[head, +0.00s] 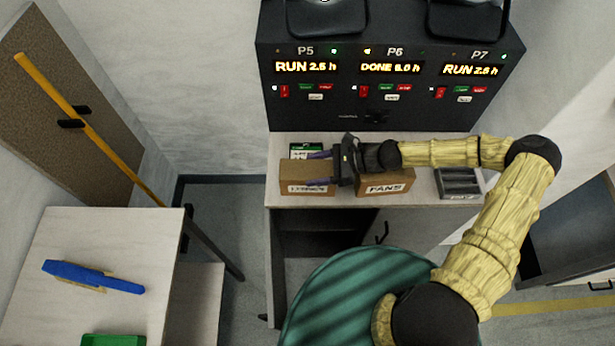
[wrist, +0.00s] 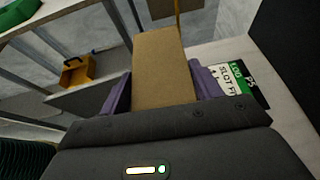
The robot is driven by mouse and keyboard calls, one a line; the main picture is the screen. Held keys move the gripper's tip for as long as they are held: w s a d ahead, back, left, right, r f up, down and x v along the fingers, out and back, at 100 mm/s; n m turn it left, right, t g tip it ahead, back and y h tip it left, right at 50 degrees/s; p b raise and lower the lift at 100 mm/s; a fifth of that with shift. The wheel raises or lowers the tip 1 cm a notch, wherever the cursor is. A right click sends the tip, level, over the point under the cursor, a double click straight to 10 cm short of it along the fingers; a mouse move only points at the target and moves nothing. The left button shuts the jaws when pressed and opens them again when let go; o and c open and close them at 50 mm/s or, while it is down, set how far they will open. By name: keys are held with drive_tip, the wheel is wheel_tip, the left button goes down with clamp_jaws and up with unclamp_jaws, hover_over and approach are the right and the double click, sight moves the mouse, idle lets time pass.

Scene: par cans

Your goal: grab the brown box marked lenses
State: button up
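The brown box marked lenses (head: 307,191) is at the left end of the counter in the head view, its label partly hard to read. My gripper (head: 319,169) reaches in from the right, with one purple finger along the box's far side and one along its near side. In the wrist view the brown box (wrist: 160,70) fills the space between the purple fingers of my gripper (wrist: 162,90). Both fingers look flush against its sides. I see no clear gap under the box in the head view.
A brown box marked FANS (head: 385,186) stands close on the right, under my wrist. A green-and-white card (head: 305,150) lies behind the lenses box. A dark grey tray (head: 459,183) is farther right. The black charger panel (head: 390,95) rises behind the counter (head: 430,205).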

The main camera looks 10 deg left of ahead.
drive_tip(key=shift+a, duration=0.1)
drive_tip(key=c, duration=1)
drive_tip(key=shift+s+r, duration=0.1)
drive_tip(key=shift+c, duration=0.2)
drive_tip(key=shift+s+r+b, duration=0.1)
drive_tip(key=shift+r+b, duration=0.05)
drive_tip(key=shift+b, duration=0.2)
wheel_tip(320, 180, up, 7)
drive_tip(key=shift+f+b, duration=0.2)
drive_tip(key=shift+b, duration=0.65)
drive_tip(key=s+d+p, duration=0.2)
drive_tip(key=s+p, duration=0.2)
drive_tip(key=s, duration=0.5)
drive_tip(key=s+d+p, duration=0.2)
drive_tip(key=s+p, duration=0.3)
drive_tip(key=s, duration=0.5)
drive_tip(key=shift+d, duration=0.35)
